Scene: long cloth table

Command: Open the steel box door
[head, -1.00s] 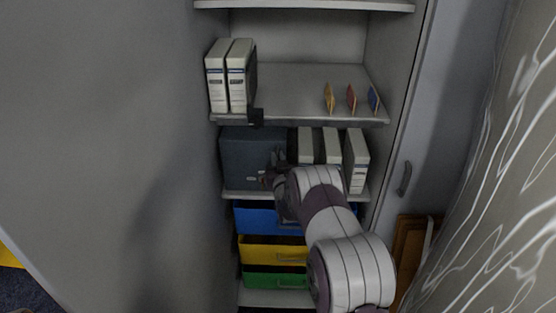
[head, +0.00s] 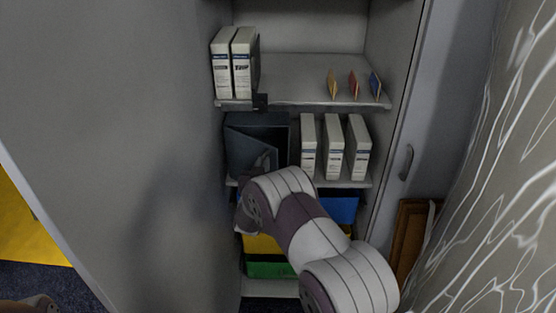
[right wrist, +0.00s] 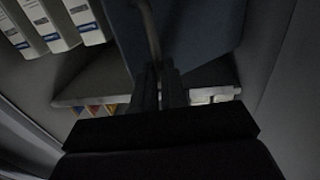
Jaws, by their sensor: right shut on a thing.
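The dark blue-grey steel box (head: 272,125) stands at the left of a cabinet shelf. Its door (head: 247,150) is partly open, swung outward at an angle, and the dark interior shows behind it. My right gripper (head: 266,160) is at the door's free side, partly hidden by my own wrist. In the right wrist view, my right gripper (right wrist: 160,88) is shut on the door's thin handle (right wrist: 150,38), with the door panel (right wrist: 198,38) beyond it. My left gripper is not in view.
White binders (head: 333,147) stand right of the box. More binders (head: 234,64) and small coloured cards (head: 353,85) are on the shelf above. Blue, yellow and green drawers (head: 270,269) lie below. A large grey cabinet door (head: 110,130) fills the left side.

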